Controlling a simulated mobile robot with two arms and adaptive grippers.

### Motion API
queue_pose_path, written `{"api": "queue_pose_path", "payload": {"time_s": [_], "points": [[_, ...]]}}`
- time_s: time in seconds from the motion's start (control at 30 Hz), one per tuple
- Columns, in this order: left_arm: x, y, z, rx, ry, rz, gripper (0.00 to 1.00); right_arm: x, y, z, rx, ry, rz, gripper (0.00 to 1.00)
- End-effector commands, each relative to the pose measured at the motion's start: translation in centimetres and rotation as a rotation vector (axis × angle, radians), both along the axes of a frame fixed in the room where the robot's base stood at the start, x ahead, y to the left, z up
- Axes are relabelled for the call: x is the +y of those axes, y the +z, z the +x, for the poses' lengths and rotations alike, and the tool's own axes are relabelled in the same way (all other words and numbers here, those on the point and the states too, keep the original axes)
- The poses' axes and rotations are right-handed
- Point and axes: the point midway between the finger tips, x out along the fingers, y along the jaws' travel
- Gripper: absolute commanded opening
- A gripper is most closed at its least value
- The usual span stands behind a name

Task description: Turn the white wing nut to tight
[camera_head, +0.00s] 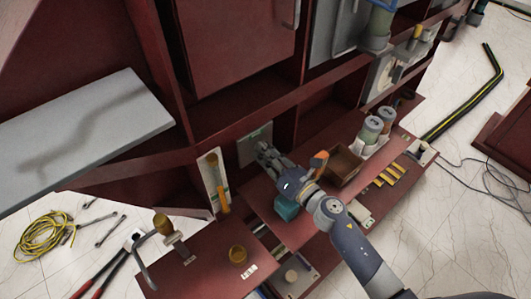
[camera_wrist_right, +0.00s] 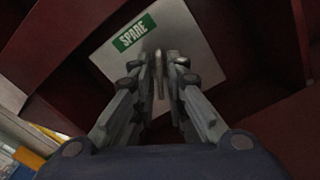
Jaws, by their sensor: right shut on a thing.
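My right gripper (camera_head: 264,148) reaches a pale plate (camera_head: 251,151) inside the dark red cabinet. In the right wrist view, the gripper (camera_wrist_right: 160,63) is shut on a thin, upright, greyish piece, the wing nut (camera_wrist_right: 159,76), in front of the plate (camera_wrist_right: 190,40). The plate has a green label (camera_wrist_right: 133,33) reading "SPARE". The fingers hide most of the nut, so its white colour and turn angle cannot be made out. My left gripper is not in view.
A teal block (camera_head: 286,207) and an open brown box (camera_head: 345,166) are close to my right arm on the red shelf. Two grey cylinders (camera_head: 371,131) stand farther right. A pale panel with an orange-yellow cylinder (camera_head: 224,200) is left of the gripper.

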Motion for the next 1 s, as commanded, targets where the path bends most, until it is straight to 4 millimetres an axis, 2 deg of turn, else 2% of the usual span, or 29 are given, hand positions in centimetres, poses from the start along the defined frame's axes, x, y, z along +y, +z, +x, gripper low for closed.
{"api": "queue_pose_path", "payload": {"time_s": [0.17,0.2,0.23,0.67,0.77,1.0], "points": [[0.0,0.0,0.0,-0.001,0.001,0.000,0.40,0.0,-0.3,-0.1,0.004,0.001,-0.003,0.00],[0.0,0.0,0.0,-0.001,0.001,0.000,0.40,0.0,-0.3,-0.1,0.004,0.001,-0.003,0.17],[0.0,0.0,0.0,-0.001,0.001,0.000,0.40,0.0,-0.3,-0.1,0.004,0.001,-0.003,0.24],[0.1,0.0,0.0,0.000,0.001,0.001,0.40,-0.3,-0.2,-0.5,0.002,0.001,-0.003,0.25],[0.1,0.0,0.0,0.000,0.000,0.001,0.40,-1.0,-0.3,-1.5,0.003,0.000,-0.003,0.25],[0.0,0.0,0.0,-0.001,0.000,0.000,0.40,-3.8,-0.3,-5.4,0.005,0.000,-0.003,0.25]]}}
